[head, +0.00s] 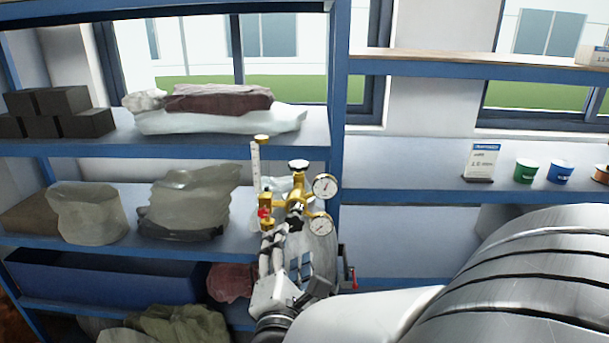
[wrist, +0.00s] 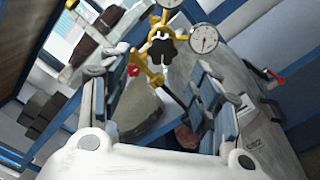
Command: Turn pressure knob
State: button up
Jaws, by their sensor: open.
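The pressure knob is a black, lobed knob (wrist: 162,52) on the front of a brass regulator (wrist: 165,22), at the upper middle of the wrist view. In the head view the regulator (head: 278,198) stands near the centre, with two round white gauges (head: 325,186) on its right. The knob lies beyond the gap between the fingertips, and no contact shows.
A clear flow tube (head: 255,165) and a small red knob (head: 263,213) sit left of the regulator. Blue shelves behind hold wrapped bundles (head: 190,205) and dark blocks (head: 60,110). Tape rolls (head: 525,171) stand at right. A red-handled part (head: 351,277) is right of my gripper.

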aim_at(293, 225)
jog(key=w, duration=0.9)
jog(key=shift+w+d+f, duration=0.15)
jog(key=shift+w+d, duration=0.1)
jog(key=shift+w, duration=0.1)
jog(key=c, duration=1.1)
jog(key=shift+m, duration=0.3)
